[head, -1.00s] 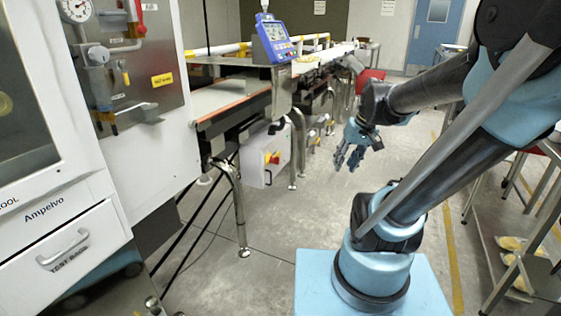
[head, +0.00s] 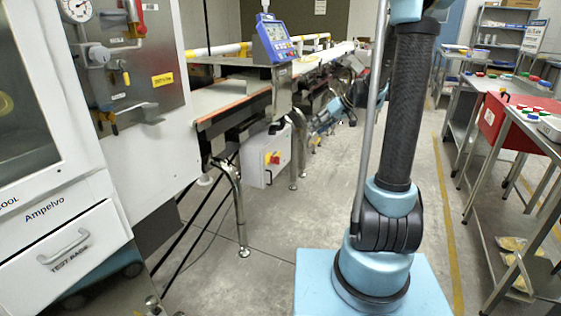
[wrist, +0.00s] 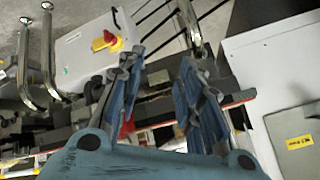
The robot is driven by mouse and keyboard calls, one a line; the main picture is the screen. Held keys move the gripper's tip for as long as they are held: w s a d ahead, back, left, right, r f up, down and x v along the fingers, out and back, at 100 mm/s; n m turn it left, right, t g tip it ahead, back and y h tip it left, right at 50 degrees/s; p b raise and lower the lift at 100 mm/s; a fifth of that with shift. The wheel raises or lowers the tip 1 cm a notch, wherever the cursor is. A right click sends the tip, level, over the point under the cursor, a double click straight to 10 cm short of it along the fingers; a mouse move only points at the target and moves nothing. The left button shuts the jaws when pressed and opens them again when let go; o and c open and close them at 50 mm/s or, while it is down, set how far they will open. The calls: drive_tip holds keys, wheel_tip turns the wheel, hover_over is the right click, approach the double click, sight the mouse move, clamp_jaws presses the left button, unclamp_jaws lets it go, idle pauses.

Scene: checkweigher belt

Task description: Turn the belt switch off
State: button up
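The belt switch (head: 272,158) is a red rotary knob on a yellow plate, on the front of a light grey box (head: 254,166) under the conveyor. In the wrist view the switch (wrist: 106,41) is at the upper left, beyond my left finger, with the box (wrist: 84,58) around it. My gripper (wrist: 162,62) is open and empty, its two blue fingers apart. It does not touch the switch. In the head view my gripper (head: 326,122) is small and partly blurred into the conveyor frame, to the right of the box. The exact angle of the knob is hard to read.
The conveyor belt (head: 222,97) on metal legs runs above the box. A blue display (head: 273,40) stands over it. A white cabinet (head: 70,215) fills the left side. A metal table with a red bin (head: 491,115) stands at the right. The middle floor is clear.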

drive_tip(key=w+a+f+n+t+y, duration=0.1)
drive_tip(key=w+f+n+y, duration=0.1)
drive_tip(key=w+f, duration=0.55)
drive_tip(key=w+a+f+n+y, duration=0.25)
drive_tip(key=w+f, duration=0.25)
drive_tip(key=w, duration=0.6)
drive_tip(key=n+t+y, duration=0.2)
drive_tip(key=n+y, duration=0.1)
drive_tip(key=y, duration=0.2)
approach(277, 157)
drive_tip(key=x, duration=0.8)
drive_tip(key=shift+w, duration=0.35)
drive_tip(key=shift+f+m+h, duration=0.1)
drive_tip(key=shift+m+h, duration=0.15)
clamp_jaws()
